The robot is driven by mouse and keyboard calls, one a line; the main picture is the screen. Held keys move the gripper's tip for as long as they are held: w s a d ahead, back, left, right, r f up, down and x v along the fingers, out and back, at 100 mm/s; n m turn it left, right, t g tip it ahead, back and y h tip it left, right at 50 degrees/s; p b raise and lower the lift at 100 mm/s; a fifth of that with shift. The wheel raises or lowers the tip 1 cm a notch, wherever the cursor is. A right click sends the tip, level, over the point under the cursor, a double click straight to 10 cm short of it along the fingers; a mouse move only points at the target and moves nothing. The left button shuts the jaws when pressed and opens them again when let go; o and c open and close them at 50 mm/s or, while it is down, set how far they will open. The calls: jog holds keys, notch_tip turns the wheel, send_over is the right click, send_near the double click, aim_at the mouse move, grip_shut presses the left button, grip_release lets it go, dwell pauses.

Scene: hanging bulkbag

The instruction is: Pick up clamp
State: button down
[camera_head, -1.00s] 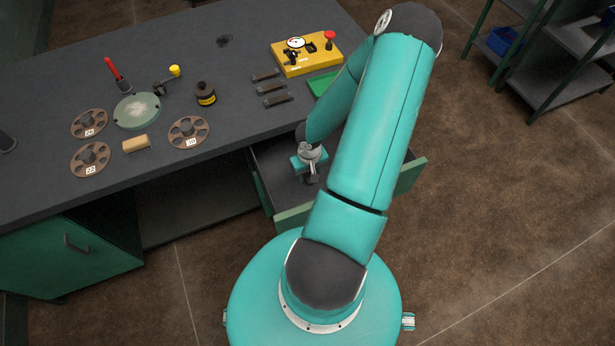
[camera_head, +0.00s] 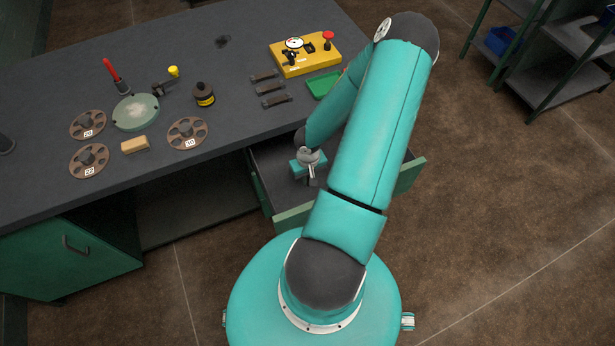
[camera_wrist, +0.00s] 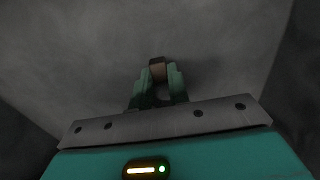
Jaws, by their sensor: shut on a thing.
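My gripper (camera_wrist: 159,84) points down into the open drawer (camera_head: 293,214) under the workbench. In the wrist view its two green fingers are shut on a small dark and brown piece, which I take to be the clamp (camera_wrist: 157,69). Only its end shows between the fingertips; the rest is hidden. The grey drawer floor lies behind it, and I cannot tell whether the clamp touches it. In the head view my arm covers part of the drawer and the clamp is not clear.
The workbench (camera_head: 235,75) holds several brown wheels, a round green dish (camera_head: 135,113), a sponge-like block (camera_head: 134,145), a black pot (camera_head: 204,95), a yellow control box (camera_head: 305,55) and a green tray (camera_head: 323,85). Drawer walls stand close around my gripper. A shelf rack (camera_head: 560,75) is at right.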

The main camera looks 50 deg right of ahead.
aim_at(308, 179)
notch_tip(308, 179, up, 10)
dwell(0.6)
dwell(1.0)
